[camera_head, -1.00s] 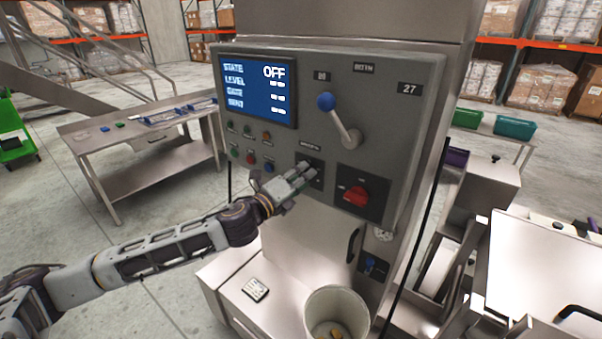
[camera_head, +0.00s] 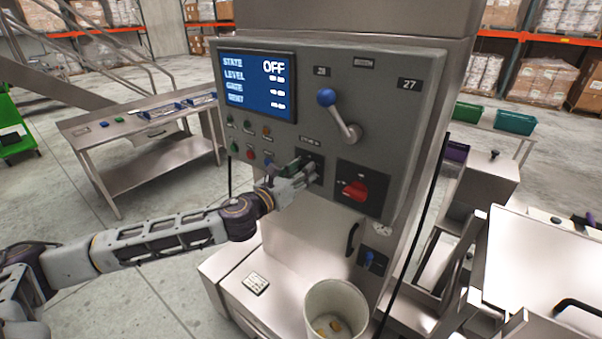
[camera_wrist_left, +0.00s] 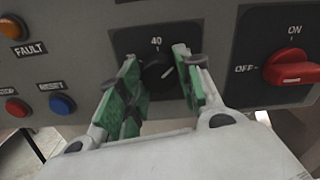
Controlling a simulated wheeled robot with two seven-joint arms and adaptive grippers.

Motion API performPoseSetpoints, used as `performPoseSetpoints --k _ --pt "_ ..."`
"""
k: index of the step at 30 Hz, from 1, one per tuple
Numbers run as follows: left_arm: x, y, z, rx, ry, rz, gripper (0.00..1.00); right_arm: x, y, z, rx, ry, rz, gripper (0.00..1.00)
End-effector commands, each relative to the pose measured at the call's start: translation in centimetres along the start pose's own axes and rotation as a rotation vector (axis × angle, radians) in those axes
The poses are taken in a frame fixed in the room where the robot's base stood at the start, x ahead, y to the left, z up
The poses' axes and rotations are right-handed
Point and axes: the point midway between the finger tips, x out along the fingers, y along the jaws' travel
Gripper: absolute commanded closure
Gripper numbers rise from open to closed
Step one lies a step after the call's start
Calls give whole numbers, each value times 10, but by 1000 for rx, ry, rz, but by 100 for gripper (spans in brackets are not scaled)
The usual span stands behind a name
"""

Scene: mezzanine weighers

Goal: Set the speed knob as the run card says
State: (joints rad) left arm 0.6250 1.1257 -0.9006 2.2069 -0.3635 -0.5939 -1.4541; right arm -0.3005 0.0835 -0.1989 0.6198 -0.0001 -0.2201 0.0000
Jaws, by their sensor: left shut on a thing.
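The black speed knob (camera_wrist_left: 158,73) sits on a dark plate on the grey panel, with "40" above it. A white mark on the knob slants to the upper right in the left wrist view. My left gripper (camera_head: 307,172) is at this plate in the head view. In the left wrist view its green-padded fingers (camera_wrist_left: 160,88) stand on both sides of the knob, shut on it. A small white card (camera_head: 256,284) with dark print lies on the ledge below; its print is too small to read. My right gripper is not in view.
The screen (camera_head: 257,87) reads STATE OFF. A red switch (camera_head: 355,190) is right of the knob, at OFF. A blue-tipped lever (camera_head: 341,118) is above. Several buttons, including the blue reset (camera_wrist_left: 62,104), are to the left. A white bucket (camera_head: 335,310) stands below.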

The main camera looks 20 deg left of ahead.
Motion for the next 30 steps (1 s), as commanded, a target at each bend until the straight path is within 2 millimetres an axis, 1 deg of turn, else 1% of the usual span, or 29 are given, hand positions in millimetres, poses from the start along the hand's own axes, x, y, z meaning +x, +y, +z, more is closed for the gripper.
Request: performPoseSetpoints --k 1,9,15,25,26,30 --pt "0 0 -3 29 6 1 89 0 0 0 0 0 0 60" --pt "-1 0 -4 152 7 0 89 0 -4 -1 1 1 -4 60" --pt "0 0 -4 181 7 0 89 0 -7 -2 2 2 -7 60" --pt "-1 0 -4 182 8 0 89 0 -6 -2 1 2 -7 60" --pt "-1 0 -4 182 8 0 62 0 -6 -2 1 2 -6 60" --pt "0 0 -3 182 6 0 44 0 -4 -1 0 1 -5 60"
